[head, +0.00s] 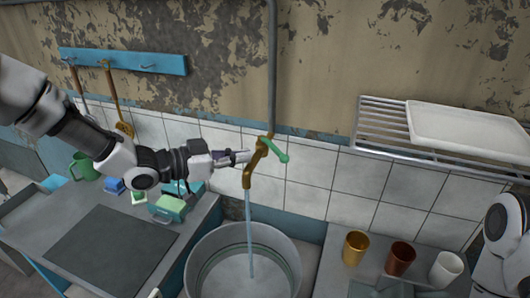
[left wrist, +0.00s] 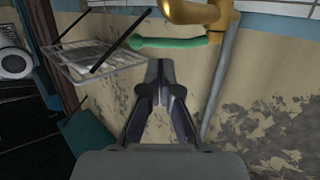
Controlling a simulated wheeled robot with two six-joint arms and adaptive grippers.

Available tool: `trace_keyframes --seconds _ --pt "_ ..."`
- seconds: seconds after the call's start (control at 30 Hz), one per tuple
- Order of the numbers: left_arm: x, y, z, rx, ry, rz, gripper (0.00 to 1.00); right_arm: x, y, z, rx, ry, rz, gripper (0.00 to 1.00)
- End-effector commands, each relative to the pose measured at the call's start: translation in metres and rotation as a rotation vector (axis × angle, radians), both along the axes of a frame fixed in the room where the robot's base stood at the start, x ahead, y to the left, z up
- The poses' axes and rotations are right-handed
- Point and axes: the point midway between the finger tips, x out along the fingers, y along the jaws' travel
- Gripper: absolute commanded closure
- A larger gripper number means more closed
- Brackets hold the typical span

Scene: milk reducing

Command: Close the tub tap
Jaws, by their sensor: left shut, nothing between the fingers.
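The brass tap (head: 248,174) is on the tiled wall, with a green lever handle (head: 276,150) on its right side. A thin stream of water (head: 250,235) runs from its spout into the round grey metal tub (head: 200,240) below. My left gripper (head: 246,156) is shut and empty, its tips close to the left side of the tap body. In the left wrist view, the shut fingertips (left wrist: 158,66) appear just below the green handle (left wrist: 170,42) and the brass tap (left wrist: 205,13). I cannot tell whether they touch. My right gripper is out of view.
A metal wall rack (head: 370,128) holds a white tray (head: 470,130) at the right. Gold (head: 355,248), brown (head: 401,256) and white (head: 446,268) cups stand below it. A green mug (head: 84,168) and a green box (head: 168,208) are on the left counter (head: 195,222).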

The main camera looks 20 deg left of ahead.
Motion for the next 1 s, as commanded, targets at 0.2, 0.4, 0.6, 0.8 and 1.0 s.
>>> trace_keyframes --seconds 0.2,0.4,0.6,0.8,1.0 --pt "0.030 -0.031 -0.007 0.005 0.003 -0.003 1.00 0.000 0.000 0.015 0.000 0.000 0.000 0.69" --pt "0.043 -0.043 -0.012 0.001 0.002 -0.001 1.00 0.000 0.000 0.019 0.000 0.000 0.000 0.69" --pt "0.044 -0.044 -0.013 -0.001 0.001 0.000 1.00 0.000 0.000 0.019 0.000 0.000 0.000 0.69" --pt "0.044 -0.044 -0.013 0.000 0.002 0.003 1.00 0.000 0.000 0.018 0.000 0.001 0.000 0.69" --pt "0.045 -0.048 -0.015 0.002 0.001 0.040 1.00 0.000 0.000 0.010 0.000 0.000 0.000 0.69"
